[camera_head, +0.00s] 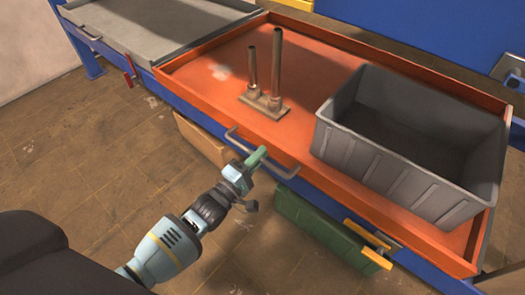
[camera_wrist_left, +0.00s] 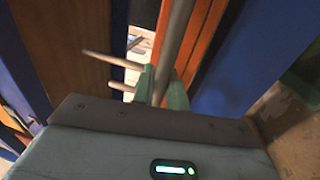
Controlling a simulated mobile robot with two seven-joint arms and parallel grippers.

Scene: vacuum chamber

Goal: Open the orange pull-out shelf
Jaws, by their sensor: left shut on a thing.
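The orange pull-out shelf (camera_head: 225,95) is a wide tray with a low rim, set in a blue frame. A grey bar handle (camera_head: 286,172) runs along its front edge. My left gripper (camera_head: 256,157) reaches in from the lower left and its green fingers are shut on this handle. In the left wrist view the handle (camera_wrist_left: 177,40) passes between the two green fingertips (camera_wrist_left: 160,88), with the shelf's orange edge (camera_wrist_left: 203,40) just behind. The fingers hide part of the handle. My right gripper is in neither view.
On the shelf stand a grey bin (camera_head: 400,180) and a base with two upright rods (camera_head: 264,100). A grey tray (camera_head: 150,25) adjoins at the left. A green box (camera_head: 315,225) and a brown box (camera_head: 203,140) are below. The floor in front is clear.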

